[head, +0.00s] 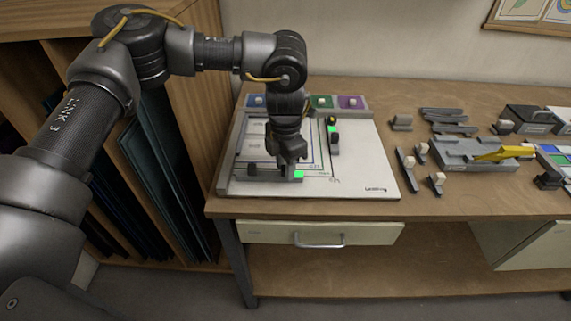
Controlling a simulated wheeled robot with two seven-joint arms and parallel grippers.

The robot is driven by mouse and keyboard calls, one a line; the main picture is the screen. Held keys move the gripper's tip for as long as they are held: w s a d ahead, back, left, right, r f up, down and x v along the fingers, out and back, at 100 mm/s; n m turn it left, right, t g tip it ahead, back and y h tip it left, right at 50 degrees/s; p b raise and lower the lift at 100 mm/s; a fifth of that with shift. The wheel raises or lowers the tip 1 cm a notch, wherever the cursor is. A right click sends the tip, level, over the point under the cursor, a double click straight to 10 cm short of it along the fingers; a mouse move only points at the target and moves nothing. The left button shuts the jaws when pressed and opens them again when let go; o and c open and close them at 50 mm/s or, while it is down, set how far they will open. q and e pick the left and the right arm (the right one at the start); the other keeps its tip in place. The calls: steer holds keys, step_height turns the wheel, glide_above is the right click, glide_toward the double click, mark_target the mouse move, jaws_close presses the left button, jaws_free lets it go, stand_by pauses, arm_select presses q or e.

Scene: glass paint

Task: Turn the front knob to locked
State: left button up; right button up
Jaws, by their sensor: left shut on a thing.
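A white board (355,186) with printed lines lies at the left end of the wooden bench. My left gripper (291,168) points down over the board's front part and is shut on the front knob, which is mostly hidden by the fingers. A bright green patch (299,174) shows just right of the fingertips. A second dark fitting (334,140) with a green patch and a yellow mark stands at the board's right side. A small dark block (252,169) sits at the front left of the board. The front knob's exact angle is hidden. My right gripper is not in view.
Grey fixtures, a grey tray (450,160) with a yellow tool (502,153) and small pale-knobbed parts stand to the right. A wooden rack (205,60) borders the bench at left.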

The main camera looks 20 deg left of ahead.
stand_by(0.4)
arm_select(q)
steer(key=o, duration=1)
steer(key=shift+c, duration=0.2)
step_height(320, 180, up, 11)
steer(key=b, duration=0.1)
steer(key=shift+f, duration=0.1)
